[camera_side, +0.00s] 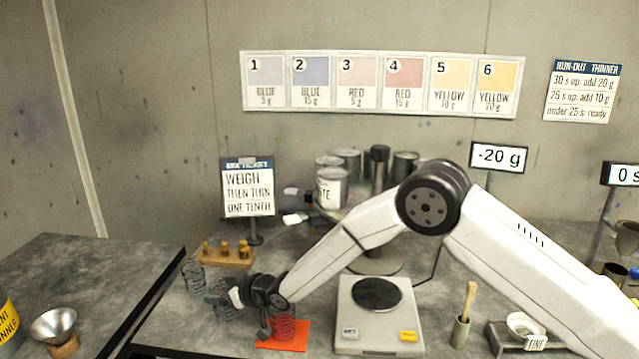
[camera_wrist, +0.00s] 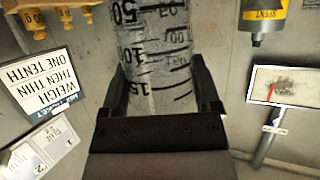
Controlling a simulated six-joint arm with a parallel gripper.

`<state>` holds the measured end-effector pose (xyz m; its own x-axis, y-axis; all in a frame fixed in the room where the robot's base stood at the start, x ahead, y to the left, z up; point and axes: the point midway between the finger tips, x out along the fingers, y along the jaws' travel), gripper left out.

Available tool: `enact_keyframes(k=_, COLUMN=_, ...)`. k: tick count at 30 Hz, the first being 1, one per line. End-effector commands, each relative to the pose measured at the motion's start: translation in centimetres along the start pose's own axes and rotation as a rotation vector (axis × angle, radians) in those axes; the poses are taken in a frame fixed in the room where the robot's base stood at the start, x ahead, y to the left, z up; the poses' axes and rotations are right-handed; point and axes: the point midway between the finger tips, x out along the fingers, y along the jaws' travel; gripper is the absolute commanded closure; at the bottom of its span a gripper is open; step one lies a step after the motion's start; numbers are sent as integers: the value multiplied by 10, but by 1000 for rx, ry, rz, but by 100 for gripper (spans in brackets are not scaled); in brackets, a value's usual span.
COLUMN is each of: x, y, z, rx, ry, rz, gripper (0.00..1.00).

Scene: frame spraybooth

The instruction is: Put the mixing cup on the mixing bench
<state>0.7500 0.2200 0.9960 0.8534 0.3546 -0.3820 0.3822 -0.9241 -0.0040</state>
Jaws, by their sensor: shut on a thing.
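My gripper (camera_side: 226,297) is low over the left part of the grey bench with the scale, its jaws pointing left. It is shut on a clear mixing cup (camera_wrist: 158,62) with black graduation marks, which stands between both fingers in the wrist view. The mixing bench (camera_side: 180,325) bears no readable label.
A scale (camera_side: 378,327) sits right of the mat; its display (camera_side: 498,157) reads -20 g. Brass weights in a wooden block (camera_side: 229,257) and a ticket sign (camera_side: 248,190) stand behind. A gap separates the left table (camera_side: 95,270), holding a metal funnel cup (camera_side: 54,325).

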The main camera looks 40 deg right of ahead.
Motion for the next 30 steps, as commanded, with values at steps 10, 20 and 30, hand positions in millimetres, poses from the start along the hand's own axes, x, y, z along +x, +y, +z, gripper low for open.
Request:
enact_keyframes(k=10, x=11, y=0, z=28, rx=1, ry=-2, rz=0, gripper=75)
enact_keyframes(k=20, x=11, y=0, z=29, rx=0, ry=-2, rz=0, gripper=75)
enact_keyframes(k=30, x=12, y=0, z=30, rx=0, ry=-2, rz=0, gripper=0)
